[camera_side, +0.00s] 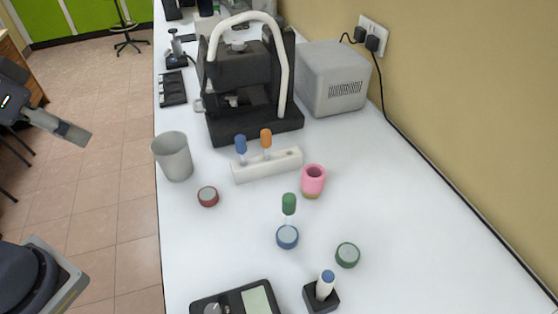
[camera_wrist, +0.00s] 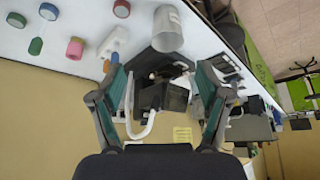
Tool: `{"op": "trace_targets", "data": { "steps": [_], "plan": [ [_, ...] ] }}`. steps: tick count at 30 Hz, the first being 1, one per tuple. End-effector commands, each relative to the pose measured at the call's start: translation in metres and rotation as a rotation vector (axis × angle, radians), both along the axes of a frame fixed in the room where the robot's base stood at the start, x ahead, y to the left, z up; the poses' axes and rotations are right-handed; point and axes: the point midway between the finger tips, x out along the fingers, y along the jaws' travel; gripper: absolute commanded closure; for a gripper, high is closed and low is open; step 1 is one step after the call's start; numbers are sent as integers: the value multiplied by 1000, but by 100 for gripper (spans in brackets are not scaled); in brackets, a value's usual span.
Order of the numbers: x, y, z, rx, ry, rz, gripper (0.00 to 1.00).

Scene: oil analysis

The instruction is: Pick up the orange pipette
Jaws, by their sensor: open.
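The orange pipette (camera_side: 266,138) stands upright in a white rack (camera_side: 282,168) on the table, right of a blue pipette (camera_side: 240,144) in the same rack. In the wrist view the orange pipette (camera_wrist: 107,66) shows as a small orange top beside the white rack (camera_wrist: 111,42), close to my left-hand finger in the picture. My gripper (camera_wrist: 160,100) is open, its fingers wide apart with nothing held between them. In the side view only part of my gripper shows at the left edge, off the table and well apart from the rack.
A black microscope-like device (camera_side: 245,80) stands just behind the rack. A grey beaker (camera_side: 173,156) stands left of it, a pink holder (camera_side: 313,180) right.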

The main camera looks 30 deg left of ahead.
Motion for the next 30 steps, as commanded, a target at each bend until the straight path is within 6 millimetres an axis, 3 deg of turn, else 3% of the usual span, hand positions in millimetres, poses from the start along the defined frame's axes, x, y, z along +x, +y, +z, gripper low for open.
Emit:
{"op": "trace_targets", "data": {
  "steps": [10,16,27,30],
  "plan": [
    [0,0,0,0,0,0,25],
    [0,0,0,0,0,0,44],
    [1,1,1,-23,-2,50,44],
    [16,6,26,-61,-63,149,44]
  ]
}}
